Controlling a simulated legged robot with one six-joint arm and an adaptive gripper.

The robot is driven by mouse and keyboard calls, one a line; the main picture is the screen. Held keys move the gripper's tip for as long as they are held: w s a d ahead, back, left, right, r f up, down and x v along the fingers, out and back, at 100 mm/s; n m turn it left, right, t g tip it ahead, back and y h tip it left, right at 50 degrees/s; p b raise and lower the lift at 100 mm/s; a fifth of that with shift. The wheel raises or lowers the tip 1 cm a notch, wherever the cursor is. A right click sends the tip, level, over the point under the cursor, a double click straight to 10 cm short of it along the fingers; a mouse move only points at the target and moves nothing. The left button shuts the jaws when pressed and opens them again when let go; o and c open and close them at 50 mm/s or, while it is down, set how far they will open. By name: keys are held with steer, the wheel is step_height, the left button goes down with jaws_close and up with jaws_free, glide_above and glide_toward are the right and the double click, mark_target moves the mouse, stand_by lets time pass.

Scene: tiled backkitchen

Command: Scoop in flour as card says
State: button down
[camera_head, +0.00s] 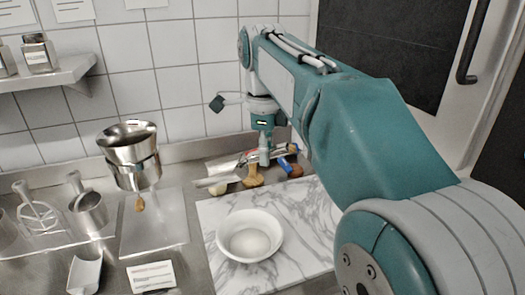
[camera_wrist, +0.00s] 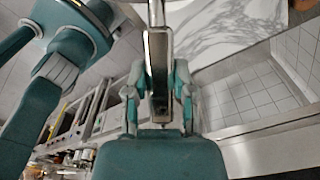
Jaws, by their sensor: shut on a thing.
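My gripper (camera_head: 264,150) points down above the back of the marble board. In the wrist view its fingers (camera_wrist: 159,90) are shut on a long, flat metal handle (camera_wrist: 158,55). The far end of this tool runs out of the top of the wrist view, so its head cannot be told. A white bowl (camera_head: 222,240) with a pale white mound (camera_head: 249,242), which looks like flour, stands on the board in front of the gripper. A small white card (camera_head: 152,277) stands at the front left; its print is too small to read.
A metal hopper (camera_head: 130,155) stands on a plate left of the marble board (camera_head: 300,225). A metal cup (camera_head: 88,212), a whisk (camera_head: 38,215) and a white scoop-like piece (camera_head: 85,273) are farther left. Small utensils, including a wooden one (camera_head: 253,177), lie behind the bowl. A shelf (camera_head: 45,78) juts out upper left.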

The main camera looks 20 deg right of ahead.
steer(key=shift+s+r+t+y, duration=0.2)
steer(key=shift+s+t+y, duration=0.15)
steer(key=shift+s+y, duration=0.3)
steer(key=shift+s+r+t+y, duration=0.25)
steer(key=shift+s+t+y, duration=0.15)
steer(key=shift+s+y, duration=0.25)
steer(key=shift+s+r+t+y, duration=0.2)
steer(key=shift+s+t+y, duration=0.25)
steer(key=shift+s, duration=0.3)
